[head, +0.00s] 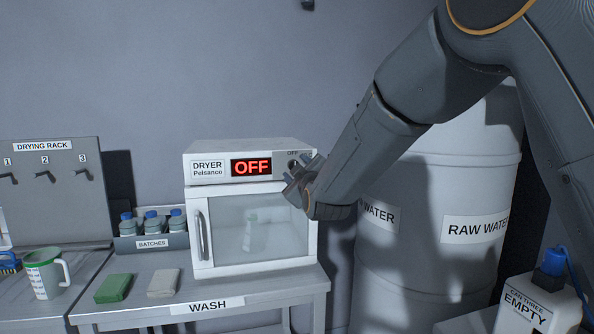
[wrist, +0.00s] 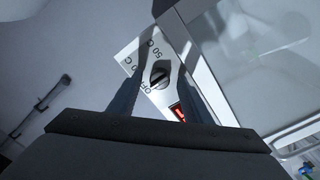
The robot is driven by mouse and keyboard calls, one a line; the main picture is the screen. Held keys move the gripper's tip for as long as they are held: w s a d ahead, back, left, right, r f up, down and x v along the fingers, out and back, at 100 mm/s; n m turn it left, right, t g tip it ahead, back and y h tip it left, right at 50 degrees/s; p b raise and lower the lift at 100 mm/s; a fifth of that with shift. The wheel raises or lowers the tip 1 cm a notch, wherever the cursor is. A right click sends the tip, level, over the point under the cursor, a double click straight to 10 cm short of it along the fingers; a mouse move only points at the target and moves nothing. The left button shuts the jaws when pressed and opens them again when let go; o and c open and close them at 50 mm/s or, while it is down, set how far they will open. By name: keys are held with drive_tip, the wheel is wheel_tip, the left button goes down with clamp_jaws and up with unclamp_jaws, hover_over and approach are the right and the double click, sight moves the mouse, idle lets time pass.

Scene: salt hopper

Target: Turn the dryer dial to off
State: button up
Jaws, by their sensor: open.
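The dryer (head: 250,205) is a white box with a glass door on the wash table. Its red display (head: 251,167) reads OFF. The dial (head: 293,163) is at the right of its top panel, partly hidden by my gripper (head: 300,178) in the head view. In the wrist view the dark round dial (wrist: 159,75) sits on the white panel with OFF and 50 C marks around it. My gripper also shows in the wrist view (wrist: 160,65), open, with one finger on each side of the dial. I cannot tell whether the fingers touch it.
On the wash table (head: 225,297) are a green block (head: 114,288), a pale block (head: 163,283) and a batches box (head: 152,241) of blue-capped bottles. A cup (head: 45,273) stands left. A raw water drum (head: 430,240) stands right, close behind my arm.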

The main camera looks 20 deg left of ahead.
drive_tip(key=b+v, duration=0.2)
drive_tip(key=v, duration=0.5)
drive_tip(key=shift+f, duration=0.1)
